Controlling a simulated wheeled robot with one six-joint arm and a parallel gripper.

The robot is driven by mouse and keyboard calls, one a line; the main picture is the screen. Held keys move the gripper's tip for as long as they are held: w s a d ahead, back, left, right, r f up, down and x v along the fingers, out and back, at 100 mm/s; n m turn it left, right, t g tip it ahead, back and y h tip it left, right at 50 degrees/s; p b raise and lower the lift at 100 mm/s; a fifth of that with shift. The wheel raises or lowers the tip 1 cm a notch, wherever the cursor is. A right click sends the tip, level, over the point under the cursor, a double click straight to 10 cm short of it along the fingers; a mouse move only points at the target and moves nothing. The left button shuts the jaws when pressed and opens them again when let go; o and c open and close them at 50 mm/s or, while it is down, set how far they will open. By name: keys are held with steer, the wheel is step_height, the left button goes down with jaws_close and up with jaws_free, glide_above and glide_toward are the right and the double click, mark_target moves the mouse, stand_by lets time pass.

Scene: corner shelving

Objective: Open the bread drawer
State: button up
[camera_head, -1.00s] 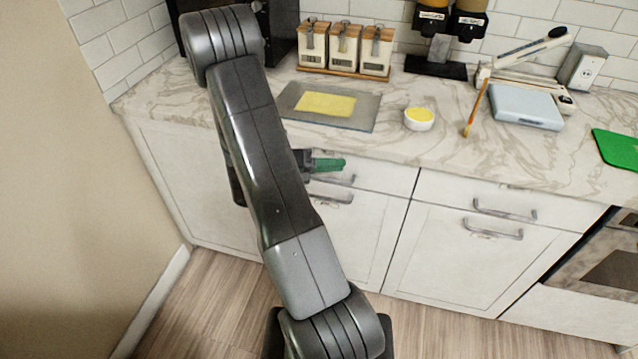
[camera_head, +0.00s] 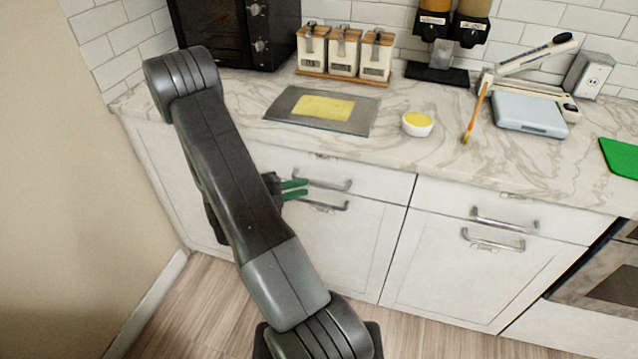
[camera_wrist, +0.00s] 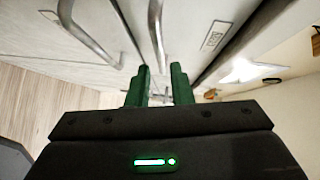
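Two white drawers with metal bar handles sit under the counter. The left drawer (camera_head: 372,183) is shut, and its handle (camera_head: 330,185) also shows in the wrist view (camera_wrist: 156,25). A small label (camera_wrist: 215,36) is on the drawer front in the wrist view, too small to read for sure. My gripper (camera_head: 306,188) has green fingers, apart and pointing at the left end of this handle. In the wrist view the fingertips (camera_wrist: 159,72) lie on either side of the handle's line; I cannot tell whether they touch it.
A cabinet door handle (camera_head: 318,204) is close below the drawer handle. The right drawer (camera_head: 545,222) is shut too. The marble counter (camera_head: 230,105) above holds a board (camera_head: 285,105), a yellow-filled bowl (camera_head: 417,130), a brush (camera_head: 473,120) and canisters (camera_head: 343,58). A wall stands at left.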

mark_target(319, 184)
steer(key=x, duration=0.6)
steer(key=shift+w+d, duration=0.1)
steer(key=shift+d, duration=0.15)
jaws_close()
